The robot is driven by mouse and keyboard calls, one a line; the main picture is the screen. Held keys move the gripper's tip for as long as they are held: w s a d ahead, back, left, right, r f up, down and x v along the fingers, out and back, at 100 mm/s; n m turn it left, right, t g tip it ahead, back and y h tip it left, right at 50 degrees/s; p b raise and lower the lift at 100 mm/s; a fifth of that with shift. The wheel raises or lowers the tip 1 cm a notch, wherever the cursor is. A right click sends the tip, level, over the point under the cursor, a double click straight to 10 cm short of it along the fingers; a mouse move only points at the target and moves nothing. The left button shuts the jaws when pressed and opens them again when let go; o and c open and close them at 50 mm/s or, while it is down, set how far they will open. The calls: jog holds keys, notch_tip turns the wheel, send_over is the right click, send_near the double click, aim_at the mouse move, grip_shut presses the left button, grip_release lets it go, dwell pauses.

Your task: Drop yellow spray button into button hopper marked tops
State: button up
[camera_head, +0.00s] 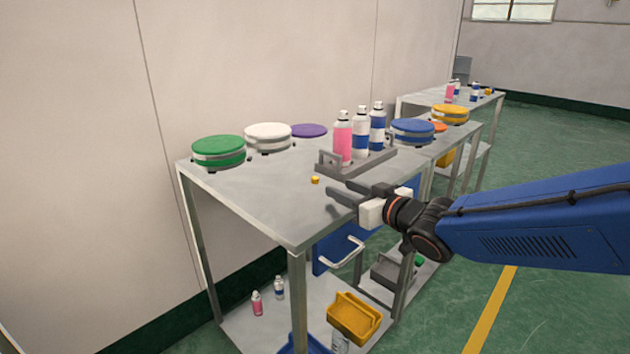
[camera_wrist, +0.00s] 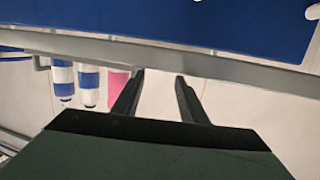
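A small yellow button (camera_head: 315,180) lies on the grey table top (camera_head: 250,200), in front of the bottle tray. My gripper (camera_head: 345,190) is open and empty, just right of the button in the head view, with its fingers pointing left over the table's near right part. The wrist view also shows the two fingers (camera_wrist: 160,78) apart with nothing between them; I cannot make out the button there. I can read no "tops" marking, so I cannot tell which container is the hopper. A yellow bin (camera_head: 354,318) stands on the lower shelf.
A grey tray (camera_head: 345,168) with a pink bottle (camera_head: 343,138) and two blue-white bottles stands behind my gripper. Green (camera_head: 218,150), white (camera_head: 268,137) and purple (camera_head: 309,131) round lids line the back edge. A blue drawer with a handle (camera_head: 342,254) hangs below.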

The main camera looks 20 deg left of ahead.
aim_at(321, 187)
jog(key=x, duration=0.3)
jog(key=shift+w+a, duration=0.15)
jog(key=shift+a, duration=0.1)
jog(key=shift+s+a+x, duration=0.1)
jog(key=shift+s+x, duration=0.05)
jog(key=shift+x, duration=1.2)
jog(key=shift+s+a+x, duration=0.1)
jog(key=shift+x, duration=1.25)
jog(key=shift+r, duration=0.2)
jog(key=shift+c, duration=0.6)
grip_shut()
